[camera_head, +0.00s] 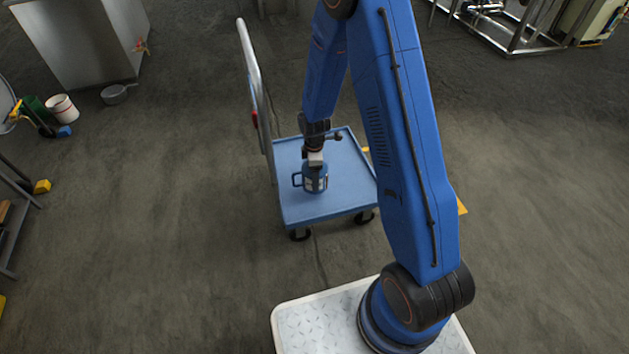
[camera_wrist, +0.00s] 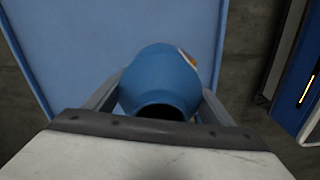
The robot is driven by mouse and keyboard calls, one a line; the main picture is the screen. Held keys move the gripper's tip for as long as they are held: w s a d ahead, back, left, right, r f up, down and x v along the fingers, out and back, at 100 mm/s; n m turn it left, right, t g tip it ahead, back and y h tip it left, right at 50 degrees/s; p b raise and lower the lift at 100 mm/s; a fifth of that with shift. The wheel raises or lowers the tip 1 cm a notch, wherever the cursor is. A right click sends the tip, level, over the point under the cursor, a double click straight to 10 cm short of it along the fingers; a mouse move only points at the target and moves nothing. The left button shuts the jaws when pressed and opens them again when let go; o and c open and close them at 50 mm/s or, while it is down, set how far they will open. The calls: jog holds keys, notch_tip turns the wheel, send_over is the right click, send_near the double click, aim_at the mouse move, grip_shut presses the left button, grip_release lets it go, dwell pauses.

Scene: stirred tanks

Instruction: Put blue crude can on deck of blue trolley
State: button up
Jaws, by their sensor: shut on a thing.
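The blue crude can (camera_head: 315,180) is upright over the deck of the blue trolley (camera_head: 348,188). It has a side handle on its left and a pale label. My gripper (camera_head: 315,163) is above the can and shut on its top. In the wrist view, the two fingers of my gripper (camera_wrist: 160,105) flank the blue can (camera_wrist: 160,75), with an orange mark on its side. The blue trolley deck (camera_wrist: 90,35) lies behind the can. I cannot tell whether the can's base touches the deck.
The trolley's upright push handle (camera_head: 255,85) stands at the deck's left side. A grey cabinet (camera_head: 80,40), a pan (camera_head: 117,93) and a white bucket (camera_head: 62,108) are at the upper left. A metal frame (camera_head: 515,40) is at the upper right. The floor around the trolley is mostly clear.

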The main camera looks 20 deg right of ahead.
jog(key=shift+f, duration=2.1)
jog(key=o, duration=1.7)
jog(key=shift+f, duration=0.1)
jog(key=shift+o, duration=0.2)
